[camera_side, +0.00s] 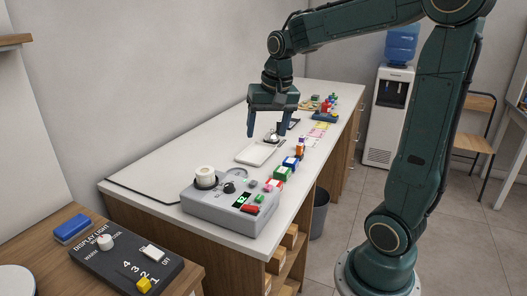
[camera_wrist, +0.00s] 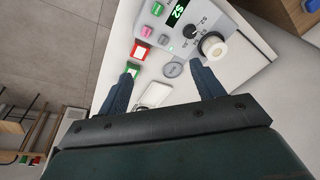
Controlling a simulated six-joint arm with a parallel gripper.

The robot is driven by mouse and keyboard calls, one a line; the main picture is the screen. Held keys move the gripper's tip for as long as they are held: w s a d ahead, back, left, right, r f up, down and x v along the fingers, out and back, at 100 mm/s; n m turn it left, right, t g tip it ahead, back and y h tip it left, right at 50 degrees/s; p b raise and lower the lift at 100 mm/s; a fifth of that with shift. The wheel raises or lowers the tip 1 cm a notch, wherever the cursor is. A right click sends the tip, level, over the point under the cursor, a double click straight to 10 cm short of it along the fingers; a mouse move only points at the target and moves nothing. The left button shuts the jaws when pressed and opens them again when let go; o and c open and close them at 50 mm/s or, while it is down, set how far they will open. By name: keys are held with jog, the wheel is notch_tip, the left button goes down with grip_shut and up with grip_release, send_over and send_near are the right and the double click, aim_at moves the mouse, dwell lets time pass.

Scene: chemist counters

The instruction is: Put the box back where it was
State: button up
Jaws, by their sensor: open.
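My gripper (camera_side: 267,134) hangs above the counter with its two fingers spread and nothing between them. In the wrist view my gripper (camera_wrist: 162,72) is also open, with bare counter and a pale item between the fingers. Small boxes stand in a row by the counter's front edge: a red box (camera_side: 272,185), a green box (camera_side: 281,173) and a blue box (camera_side: 290,162). In the wrist view a red box (camera_wrist: 141,50) and a green box (camera_wrist: 133,68) show near the left fingertip. I cannot tell which box the task means.
A grey device (camera_side: 228,210) with a green display, knobs and buttons stands at the counter's near end. A white tray (camera_side: 256,153) lies below my gripper. An orange bottle (camera_side: 300,147) stands beyond the boxes. The counter's left side (camera_side: 180,150) is clear.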

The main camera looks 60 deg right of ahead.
jog(key=s+a+n+t+y, duration=0.1)
jog(key=s+a+n+t, duration=0.2)
jog(key=s+a+n, duration=0.6)
jog(key=shift+s+a+n, duration=0.3)
jog(key=shift+s+a, duration=1.85)
jog(key=shift+s, duration=0.25)
jog(key=shift+r, duration=0.1)
